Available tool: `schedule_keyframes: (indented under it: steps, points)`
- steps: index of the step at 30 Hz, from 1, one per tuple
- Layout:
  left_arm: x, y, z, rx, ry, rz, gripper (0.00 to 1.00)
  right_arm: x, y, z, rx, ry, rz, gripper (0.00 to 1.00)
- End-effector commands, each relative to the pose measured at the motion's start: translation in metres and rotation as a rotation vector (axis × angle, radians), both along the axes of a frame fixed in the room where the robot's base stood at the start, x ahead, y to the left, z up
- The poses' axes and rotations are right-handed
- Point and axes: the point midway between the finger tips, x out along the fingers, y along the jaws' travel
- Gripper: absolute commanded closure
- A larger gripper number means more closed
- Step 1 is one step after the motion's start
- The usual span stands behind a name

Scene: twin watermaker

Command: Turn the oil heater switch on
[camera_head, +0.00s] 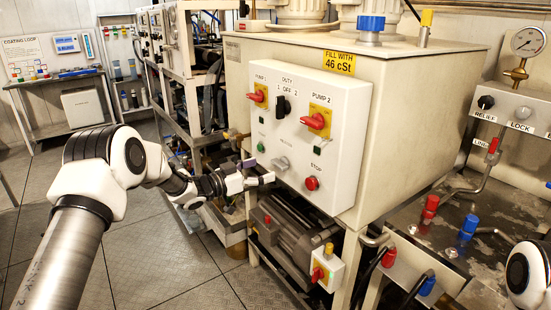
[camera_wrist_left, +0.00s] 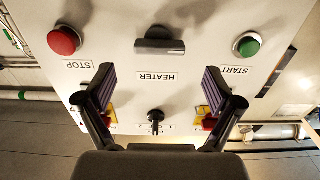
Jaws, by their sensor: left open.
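The heater switch (camera_head: 280,163) is a grey knob low on the white control panel (camera_head: 347,150), between the green START button (camera_head: 261,147) and the red STOP button (camera_head: 311,183). In the left wrist view, which shows the panel upside down, the heater switch (camera_wrist_left: 159,45) is a dark bar lying level above its HEATER label. My left gripper (camera_head: 260,171) is just left of the switch in the head view. Its two fingers (camera_wrist_left: 158,88) are spread wide with nothing between them. The fingers appear apart from the switch. My right gripper is not in view.
Above the heater switch are red pump switches (camera_head: 315,121) on yellow plates and a black duty knob (camera_head: 283,106). A motor (camera_head: 292,228) sits below the panel. Open floor (camera_head: 150,265) lies at lower left.

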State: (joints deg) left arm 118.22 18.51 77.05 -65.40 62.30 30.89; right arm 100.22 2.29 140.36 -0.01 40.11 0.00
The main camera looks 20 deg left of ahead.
Motion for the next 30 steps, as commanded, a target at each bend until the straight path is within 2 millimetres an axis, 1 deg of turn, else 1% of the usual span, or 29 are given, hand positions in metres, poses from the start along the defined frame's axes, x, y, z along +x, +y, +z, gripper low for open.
schedule_keyframes:
  steps: [1,3,7,10,16,17,18,20,21,22,30]
  points:
    - [0.009,-0.008,-0.001,0.004,-0.001,-0.003,0.08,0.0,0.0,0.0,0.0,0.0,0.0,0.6]
    - [0.019,-0.016,-0.001,0.003,0.0,-0.002,0.08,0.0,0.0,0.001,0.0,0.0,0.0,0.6]
    - [0.035,-0.028,-0.001,0.004,0.0,-0.001,0.08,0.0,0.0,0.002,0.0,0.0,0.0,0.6]
    - [0.04,-0.032,-0.001,0.001,0.002,0.001,0.08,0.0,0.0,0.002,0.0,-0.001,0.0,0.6]
    - [0.04,-0.032,-0.001,0.0,0.003,0.002,0.08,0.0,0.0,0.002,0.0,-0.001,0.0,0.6]
    - [0.04,-0.032,-0.001,0.0,0.003,0.002,0.15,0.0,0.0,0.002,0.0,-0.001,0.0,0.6]
    - [0.04,-0.032,-0.001,0.0,0.003,0.002,0.3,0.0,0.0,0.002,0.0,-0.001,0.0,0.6]
    - [0.04,-0.032,-0.001,0.0,0.002,0.002,0.51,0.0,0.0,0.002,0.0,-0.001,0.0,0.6]
    - [0.04,-0.032,-0.001,0.0,0.002,0.002,0.65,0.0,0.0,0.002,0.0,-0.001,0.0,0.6]
    - [0.04,-0.032,-0.001,0.0,0.002,0.002,0.68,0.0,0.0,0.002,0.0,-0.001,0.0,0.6]
    - [0.04,-0.032,-0.001,0.008,-0.003,0.002,0.68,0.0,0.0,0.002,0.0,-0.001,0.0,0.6]
